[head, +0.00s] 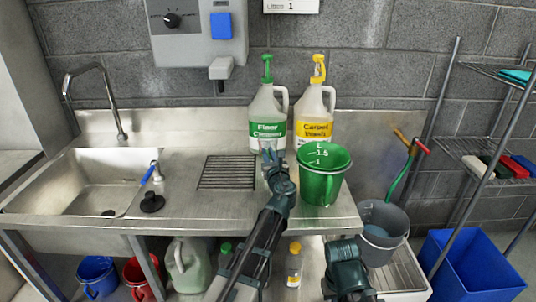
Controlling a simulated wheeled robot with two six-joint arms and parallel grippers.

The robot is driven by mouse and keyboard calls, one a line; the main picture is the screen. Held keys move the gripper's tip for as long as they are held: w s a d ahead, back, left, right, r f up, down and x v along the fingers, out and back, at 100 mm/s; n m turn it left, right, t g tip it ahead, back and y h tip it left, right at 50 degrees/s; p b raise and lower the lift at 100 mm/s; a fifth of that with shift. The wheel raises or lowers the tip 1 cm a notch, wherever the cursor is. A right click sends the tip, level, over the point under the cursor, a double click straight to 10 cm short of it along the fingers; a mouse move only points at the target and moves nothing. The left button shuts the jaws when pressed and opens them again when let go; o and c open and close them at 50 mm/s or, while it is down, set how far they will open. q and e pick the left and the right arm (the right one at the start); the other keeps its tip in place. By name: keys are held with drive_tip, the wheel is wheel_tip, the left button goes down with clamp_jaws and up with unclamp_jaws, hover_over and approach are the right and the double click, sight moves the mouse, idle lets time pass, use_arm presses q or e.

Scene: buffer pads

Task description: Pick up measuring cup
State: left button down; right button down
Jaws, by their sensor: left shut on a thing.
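The measuring cup (322,185) is a green, see-through, open-topped vessel with white scale marks. It is upright over the right end of the steel counter, in front of the two spray jugs. I cannot tell whether its base touches the counter. My left gripper (270,157) is at the cup's left side and is shut on it. The handle and the exact contact are hidden by the gripper and wrist. My right arm shows only as a dark link at the bottom, below the cup, and its gripper is not visible.
A green-labelled jug (267,115) and a yellow-labelled jug (314,112) stand behind the cup. A sink (85,180) and a drain grate (227,173) lie left. A grey bucket (382,235), blue bin (470,268) and wire shelf (470,150) stand right.

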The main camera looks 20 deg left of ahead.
use_arm(q)
drive_tip(key=r+p+v, duration=0.1)
drive_tip(key=v, duration=1.4)
drive_tip(key=shift+s+d, duration=0.2)
drive_tip(key=shift+s, duration=0.05)
drive_tip(key=shift+r, duration=0.15)
drive_tip(key=c, duration=1.4)
unclamp_jaws()
clamp_jaws()
drive_tip(key=shift+r+p, duration=0.15)
drive_tip(key=shift+p, duration=0.15)
